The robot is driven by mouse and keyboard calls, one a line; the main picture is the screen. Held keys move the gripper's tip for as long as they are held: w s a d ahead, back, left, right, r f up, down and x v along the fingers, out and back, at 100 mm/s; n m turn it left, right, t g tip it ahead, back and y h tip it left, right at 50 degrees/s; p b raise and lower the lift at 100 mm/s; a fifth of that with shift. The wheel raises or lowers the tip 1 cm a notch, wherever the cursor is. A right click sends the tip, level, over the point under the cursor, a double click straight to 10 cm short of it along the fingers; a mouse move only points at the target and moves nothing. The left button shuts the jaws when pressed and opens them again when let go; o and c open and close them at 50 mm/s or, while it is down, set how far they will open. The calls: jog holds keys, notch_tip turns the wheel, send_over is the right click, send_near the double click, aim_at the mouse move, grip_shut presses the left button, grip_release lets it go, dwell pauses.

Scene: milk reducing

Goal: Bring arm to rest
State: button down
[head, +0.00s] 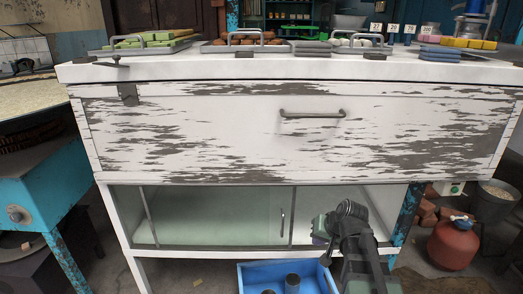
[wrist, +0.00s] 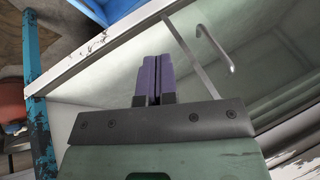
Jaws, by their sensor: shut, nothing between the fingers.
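My gripper (wrist: 154,78) shows in the wrist view as two purple fingers pressed together, shut and empty. In the head view its fingertips (head: 319,231) are partly hidden behind my dark arm, low at the right. The gripper is in front of the white cabinet's (head: 215,130) lower section, near the open right part beside the glass sliding door (head: 215,215). The cabinet floor and a door handle (wrist: 215,48) also show in the wrist view. I cannot tell exactly how far the fingers are from the cabinet.
A blue crate (head: 247,275) with dark cylinders stands on the floor below. A red jug (head: 453,245) and a bucket (head: 494,203) stand at the right. Trays with several colored blocks (head: 150,40) line the cabinet top. A blue table (head: 38,205) is at the left.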

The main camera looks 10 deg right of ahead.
jog(key=s+a+f+n+g+h, duration=0.1)
jog(key=s+a+g+h, duration=0.15)
jog(key=s, duration=0.35)
jog(key=s+a+f+n+g+h, duration=0.1)
jog(key=s+a+n+g, duration=0.15)
jog(key=s, duration=0.35)
notch_tip(320, 180, up, 34)
jog(key=a+p, duration=0.2)
jog(key=p, duration=3.2)
jog(key=shift+w+a+f, duration=0.15)
jog(key=shift+w, duration=0.05)
